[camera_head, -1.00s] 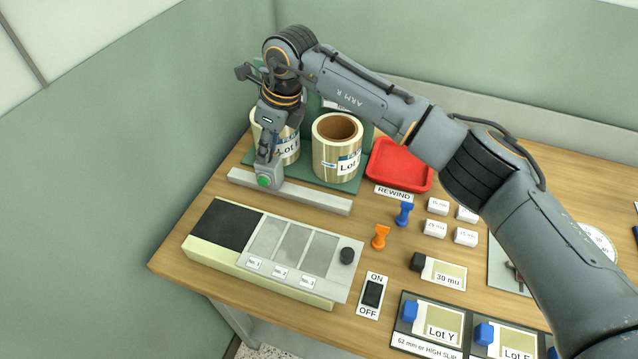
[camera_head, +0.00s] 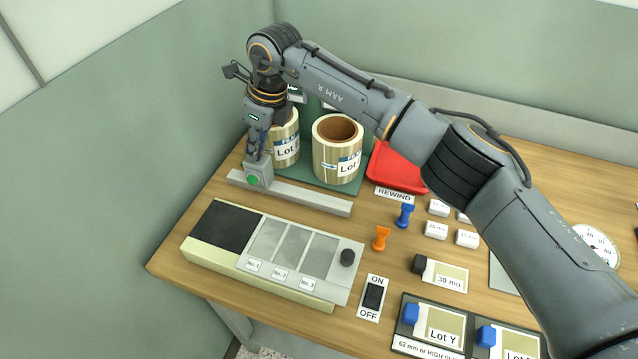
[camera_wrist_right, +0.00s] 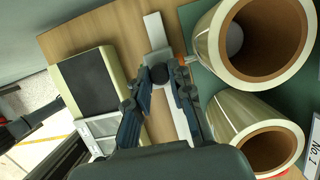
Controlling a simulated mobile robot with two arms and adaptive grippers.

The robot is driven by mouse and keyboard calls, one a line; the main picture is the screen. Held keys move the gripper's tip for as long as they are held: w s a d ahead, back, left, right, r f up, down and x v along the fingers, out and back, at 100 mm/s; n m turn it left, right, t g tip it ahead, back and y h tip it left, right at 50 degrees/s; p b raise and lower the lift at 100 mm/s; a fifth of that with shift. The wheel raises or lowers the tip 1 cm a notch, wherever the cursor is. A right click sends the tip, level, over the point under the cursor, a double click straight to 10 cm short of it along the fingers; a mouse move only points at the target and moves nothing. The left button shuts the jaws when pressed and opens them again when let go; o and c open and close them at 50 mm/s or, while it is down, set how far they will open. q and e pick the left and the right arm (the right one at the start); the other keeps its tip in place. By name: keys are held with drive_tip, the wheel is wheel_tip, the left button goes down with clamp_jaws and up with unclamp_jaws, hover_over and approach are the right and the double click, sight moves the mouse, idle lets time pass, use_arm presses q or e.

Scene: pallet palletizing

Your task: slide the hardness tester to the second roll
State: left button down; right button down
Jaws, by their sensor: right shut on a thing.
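The hardness tester (camera_head: 259,177) is a grey block with a green button. It sits near the left end of a pale rail (camera_head: 310,200) in front of the rolls. My right gripper (camera_head: 256,155) comes down on it from above and is shut on its top; in the wrist view a dark round knob (camera_wrist_right: 160,75) lies between the fingers (camera_wrist_right: 158,85). One roll (camera_head: 287,150) stands partly behind my arm, with its label partly hidden. Another roll (camera_head: 325,158) stands to its right.
The rolls stand on a green base (camera_head: 320,183). A red tray (camera_head: 395,175) lies to their right, partly under my right arm. A panel box (camera_head: 255,268) with several grey plates is in front of the rail. Orange (camera_head: 381,238) and blue (camera_head: 404,216) stampers stand nearby.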

drive_tip(key=shift+w+a, duration=0.1)
drive_tip(key=shift+a, duration=0.35)
drive_tip(key=c, duration=1.1)
unclamp_jaws()
